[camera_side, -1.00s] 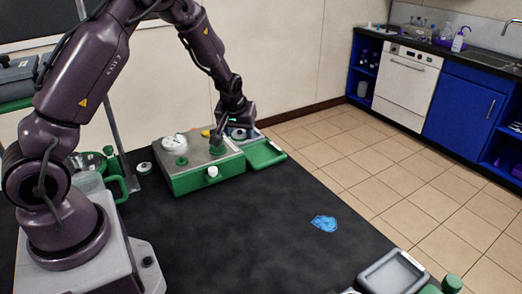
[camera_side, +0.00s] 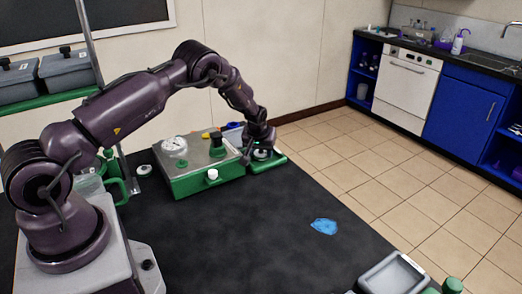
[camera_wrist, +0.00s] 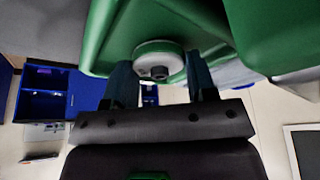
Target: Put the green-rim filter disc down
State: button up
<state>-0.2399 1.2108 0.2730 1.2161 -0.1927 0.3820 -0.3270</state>
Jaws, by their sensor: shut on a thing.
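My gripper (camera_side: 262,150) is low over the green tray (camera_side: 278,158) at the right end of the green-and-grey instrument box. It is shut on a pale round disc (camera_side: 262,155), which I take to be the green-rim filter disc. In the wrist view the disc (camera_wrist: 158,60) lies between my two fingers (camera_wrist: 160,82), in front of the green tray surface (camera_wrist: 120,35). I cannot tell whether the disc touches the tray.
The instrument box (camera_side: 205,182) with a gauge (camera_side: 174,145) and dark green knob stands just left of my gripper. A small white round piece (camera_side: 144,169) lies left of it. A blue crumpled item (camera_side: 324,226) lies on the dark mat, which is clear around it.

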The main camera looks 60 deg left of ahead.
jog(key=shift+f, duration=0.1)
jog(key=shift+f, duration=0.7)
jog(key=o, duration=0.9)
jog(key=shift+s, duration=0.1)
jog(key=shift+a+r, duration=0.1)
jog(key=shift+r, duration=0.35)
jog(key=s+d+r+m+t+h, duration=0.1)
jog(key=s+d+r, duration=0.35)
jog(key=r, duration=0.55)
jog(key=s+d+r+m+h, duration=0.1)
jog(key=s+d+r, duration=0.4)
jog(key=r, duration=0.5)
jog(key=s+d+r+m+t+h, duration=0.1)
jog(key=s+d+r+m, duration=0.15)
jog(key=d+r, duration=0.6)
jog(key=s+d+r+m, duration=0.2)
jog(key=s+d+r, duration=0.1)
jog(key=s, duration=0.7)
jog(key=s+d+r+m, duration=0.2)
jog(key=s+d, duration=0.1)
jog(key=s, duration=0.6)
jog(key=shift+s+d+r, duration=0.35)
jog(key=shift+s+r, duration=0.05)
